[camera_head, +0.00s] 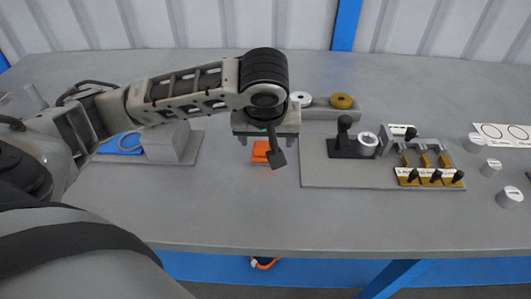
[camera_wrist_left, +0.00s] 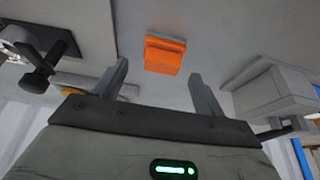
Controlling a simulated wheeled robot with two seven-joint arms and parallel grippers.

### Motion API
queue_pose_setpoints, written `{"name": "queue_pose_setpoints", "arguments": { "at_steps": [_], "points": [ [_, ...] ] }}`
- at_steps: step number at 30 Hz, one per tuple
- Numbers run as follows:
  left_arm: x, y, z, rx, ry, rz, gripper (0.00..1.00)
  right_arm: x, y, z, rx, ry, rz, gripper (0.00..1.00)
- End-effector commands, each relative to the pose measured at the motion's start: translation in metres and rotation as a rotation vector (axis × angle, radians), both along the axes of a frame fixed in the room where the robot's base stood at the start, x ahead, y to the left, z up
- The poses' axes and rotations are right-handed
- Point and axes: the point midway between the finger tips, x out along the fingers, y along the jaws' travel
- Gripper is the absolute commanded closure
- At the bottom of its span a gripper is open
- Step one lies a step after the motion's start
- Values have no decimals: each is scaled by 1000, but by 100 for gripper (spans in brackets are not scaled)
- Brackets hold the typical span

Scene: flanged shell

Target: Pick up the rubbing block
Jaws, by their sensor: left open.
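The rubbing block appears to be the orange block (camera_head: 261,152) on the grey table, partly hidden behind my left gripper in the head view. In the left wrist view the orange block (camera_wrist_left: 164,54) shows whole, with a duller strip along one edge. My left gripper (camera_head: 262,140) hangs near the block in the head view. In the left wrist view its two fingers (camera_wrist_left: 158,82) are apart with nothing between them, and the block lies beyond the gap between the tips. My right gripper is not in view.
Right of the block is a grey board (camera_head: 323,175) with a black clamp (camera_head: 345,138), a white ring (camera_head: 367,143) and several brass pieces with black knobs (camera_head: 431,172). A grey box on a plate (camera_head: 172,145) stands left. The front table strip is clear.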

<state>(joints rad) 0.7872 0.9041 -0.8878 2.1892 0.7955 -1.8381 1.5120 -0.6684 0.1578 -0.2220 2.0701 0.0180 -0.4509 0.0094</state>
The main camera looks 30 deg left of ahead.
Motion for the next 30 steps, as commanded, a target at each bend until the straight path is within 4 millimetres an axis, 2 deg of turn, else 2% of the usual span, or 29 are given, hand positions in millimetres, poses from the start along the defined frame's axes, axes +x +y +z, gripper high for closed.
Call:
{"name": "queue_pose_setpoints", "arguments": {
  "at_steps": [3,6,15,16,20,30],
  "points": [
    [3,7,-20,3,4,2,29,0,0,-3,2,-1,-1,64],
    [7,9,-30,2,2,1,29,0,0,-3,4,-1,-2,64],
    [9,10,-35,1,1,-1,29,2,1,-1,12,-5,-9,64],
    [9,10,-35,1,1,-1,35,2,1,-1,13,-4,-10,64],
    [9,10,-35,1,1,-1,71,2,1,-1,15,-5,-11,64],
    [10,10,-32,1,0,0,71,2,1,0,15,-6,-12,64]
  ]
}}
